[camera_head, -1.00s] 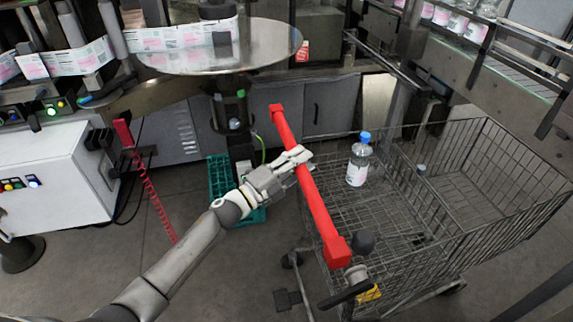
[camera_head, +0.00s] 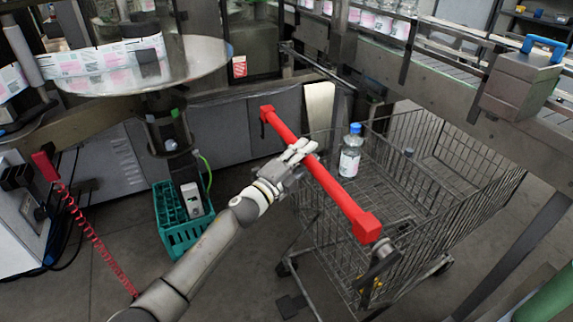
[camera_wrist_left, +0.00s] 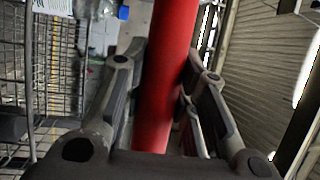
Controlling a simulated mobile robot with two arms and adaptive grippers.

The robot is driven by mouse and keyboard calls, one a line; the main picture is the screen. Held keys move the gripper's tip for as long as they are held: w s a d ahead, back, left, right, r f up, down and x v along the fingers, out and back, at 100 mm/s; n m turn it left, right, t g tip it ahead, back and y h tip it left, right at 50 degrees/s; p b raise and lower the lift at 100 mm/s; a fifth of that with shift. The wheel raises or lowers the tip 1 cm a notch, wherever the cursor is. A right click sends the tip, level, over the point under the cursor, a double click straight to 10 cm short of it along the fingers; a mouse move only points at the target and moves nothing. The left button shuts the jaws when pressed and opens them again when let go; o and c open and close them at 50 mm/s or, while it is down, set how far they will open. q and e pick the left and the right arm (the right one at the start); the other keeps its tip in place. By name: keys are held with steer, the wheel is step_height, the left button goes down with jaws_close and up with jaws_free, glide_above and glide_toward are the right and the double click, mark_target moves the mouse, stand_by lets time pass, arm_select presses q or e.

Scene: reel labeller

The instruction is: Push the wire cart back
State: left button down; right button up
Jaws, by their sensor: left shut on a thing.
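The wire cart (camera_head: 440,190) stands at the centre right in the head view, with a red handle bar (camera_head: 338,196) along its near left side. My left gripper (camera_head: 300,152) is shut around the red bar, nearer its far end. In the left wrist view the red bar (camera_wrist_left: 168,70) runs between the two fingers of my left gripper (camera_wrist_left: 160,85). A bottle with a blue cap (camera_head: 350,152) stands upright in the cart near the handle. My right gripper is not in view.
A teal crate (camera_head: 180,235) sits on the floor left of the cart. The labelling machine with a round steel table (camera_head: 150,75) stands behind it. A conveyor with bottles (camera_head: 470,65) runs above and behind the cart. A red coiled cord (camera_head: 95,240) hangs at the left.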

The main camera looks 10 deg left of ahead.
arm_select(q)
steer(key=w+d, duration=0.1)
steer(key=w+d+b, duration=0.1)
steer(key=d, duration=0.1)
steer(key=w+d+b, duration=0.1)
steer(key=d, duration=0.1)
steer(key=shift+r, duration=0.15)
stand_by(0.3)
steer(key=c, duration=1.5)
jaws_free()
steer(key=o, duration=0.4)
steer(key=shift+w+d+f, duration=0.2)
steer(key=shift+c, duration=0.2)
steer(key=shift+s+a, duration=0.15)
steer(key=shift+a, duration=0.05)
